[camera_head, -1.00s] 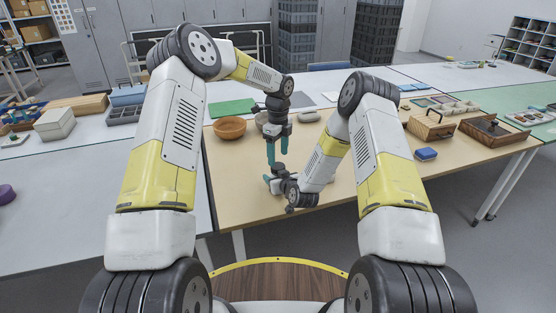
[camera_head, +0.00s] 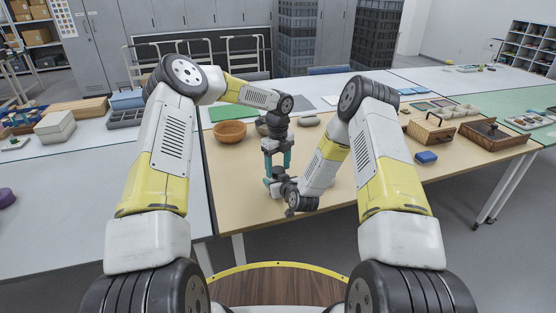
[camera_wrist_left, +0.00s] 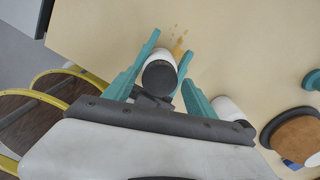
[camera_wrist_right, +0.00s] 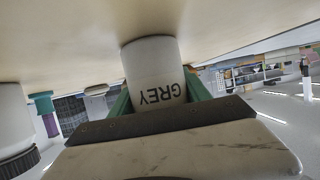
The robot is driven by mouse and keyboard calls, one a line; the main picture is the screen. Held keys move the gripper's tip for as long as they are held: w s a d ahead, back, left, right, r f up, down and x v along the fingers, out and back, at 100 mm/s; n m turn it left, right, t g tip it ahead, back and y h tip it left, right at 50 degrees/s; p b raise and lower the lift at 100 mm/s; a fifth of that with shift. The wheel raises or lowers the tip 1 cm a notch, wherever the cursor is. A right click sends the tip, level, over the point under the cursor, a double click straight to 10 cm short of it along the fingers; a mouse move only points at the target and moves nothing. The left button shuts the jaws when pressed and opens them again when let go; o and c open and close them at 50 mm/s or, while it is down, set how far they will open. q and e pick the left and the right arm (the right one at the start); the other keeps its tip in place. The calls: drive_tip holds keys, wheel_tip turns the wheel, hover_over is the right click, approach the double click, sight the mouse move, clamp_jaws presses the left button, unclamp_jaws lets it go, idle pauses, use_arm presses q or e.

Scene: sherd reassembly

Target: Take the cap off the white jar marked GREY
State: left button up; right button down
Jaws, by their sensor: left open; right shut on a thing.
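The white jar marked GREY (camera_wrist_right: 155,75) fills the middle of the right wrist view, its lettering upside down there. My right gripper (camera_wrist_right: 158,100) is shut on its body. The jar's base is at or very near the table; I cannot tell if it touches. In the left wrist view its dark round cap (camera_wrist_left: 159,77) is on top, seen from above. My left gripper (camera_head: 277,161) points down over the jar in the head view, its fingers open. In the left wrist view the cap lies between teal fingers, with no clear grip on it. In the head view the grippers largely hide the jar.
Another white jar (camera_wrist_right: 12,112) with a dark ribbed cap stands close by. A wooden bowl (camera_head: 229,131) is left of my left gripper. The table's front is mostly clear.

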use_arm(q)
drive_tip(key=shift+f, duration=0.2)
drive_tip(key=shift+c, duration=0.3)
clamp_jaws()
drive_tip(key=n, duration=0.3)
drive_tip(key=shift+o, duration=0.6)
unclamp_jaws()
drive_tip(key=shift+r, duration=0.15)
